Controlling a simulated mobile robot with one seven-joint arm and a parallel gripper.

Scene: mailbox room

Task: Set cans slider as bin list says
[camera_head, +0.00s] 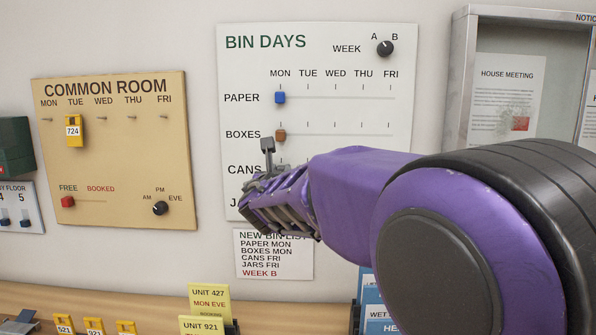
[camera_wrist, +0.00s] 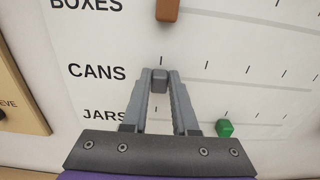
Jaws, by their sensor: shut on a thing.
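The BIN DAYS board (camera_head: 330,60) has day columns MON to FRI. The paper slider (camera_head: 280,98) is blue and at MON. The boxes slider (camera_head: 280,135) is brown and at MON. The cans slider is a small grey block (camera_wrist: 160,80) beside the CANS label at the left end of its row. My gripper (camera_wrist: 160,78) is shut on it; my arm covers most of this row in the head view. The green jars slider (camera_wrist: 225,128) is lower right of my gripper. The new bin list (camera_head: 273,255) reads PAPER MON, BOXES MON, CANS FRI, JARS FRI, WEEK B.
A black WEEK knob (camera_head: 385,48) sits at the board's top right, between A and B. The yellow COMMON ROOM board (camera_head: 115,190) hangs left. A framed notice case (camera_head: 457,90) stands out at the right. The cans row right of my gripper is clear in the wrist view.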

